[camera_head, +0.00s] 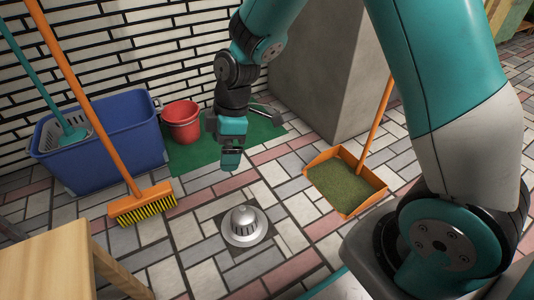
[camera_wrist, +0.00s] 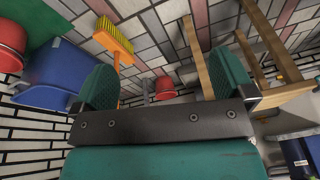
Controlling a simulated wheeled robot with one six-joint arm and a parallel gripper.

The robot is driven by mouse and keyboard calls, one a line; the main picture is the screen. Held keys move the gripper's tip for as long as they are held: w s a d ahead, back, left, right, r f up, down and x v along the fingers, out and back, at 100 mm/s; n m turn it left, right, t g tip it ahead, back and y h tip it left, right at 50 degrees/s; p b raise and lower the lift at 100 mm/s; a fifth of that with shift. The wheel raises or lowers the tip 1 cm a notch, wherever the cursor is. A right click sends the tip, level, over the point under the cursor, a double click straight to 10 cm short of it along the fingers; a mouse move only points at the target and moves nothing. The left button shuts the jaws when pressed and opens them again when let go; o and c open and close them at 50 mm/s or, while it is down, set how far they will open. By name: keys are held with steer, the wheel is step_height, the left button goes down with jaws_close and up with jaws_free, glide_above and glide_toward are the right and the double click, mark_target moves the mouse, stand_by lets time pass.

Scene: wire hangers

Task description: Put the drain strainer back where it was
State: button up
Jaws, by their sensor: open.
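The drain strainer (camera_head: 245,226) is a grey metal dome with slots and a wide flange. It stands upright on the tiled floor in the head view, over a dark square patch. I cannot tell whether it is seated in an opening there. My gripper (camera_head: 231,160) hangs above the floor, behind the strainer in the picture and apart from it. In the wrist view my gripper (camera_wrist: 165,82) shows its two teal fingers spread, with nothing between them. The strainer does not show in the wrist view.
A blue mop bucket (camera_head: 118,140), an orange broom (camera_head: 140,202) and a red bucket (camera_head: 181,121) are on the left. A green mat (camera_head: 195,155) lies behind. An orange dustpan (camera_head: 345,184) is to the right, a wooden stool (camera_head: 45,262) front left. Floor around the strainer is clear.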

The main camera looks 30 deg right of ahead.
steer(key=s+r+m, duration=0.4)
steer(key=s+r, duration=0.4)
steer(key=s, duration=0.2)
steer(key=s+a+r+m+y, duration=0.1)
steer(key=s+r+m, duration=0.3)
steer(key=s+r, duration=0.3)
steer(key=s, duration=0.3)
steer(key=shift+s+r, duration=0.35)
step_height(320, 180, up, 50)
steer(key=p, duration=5)
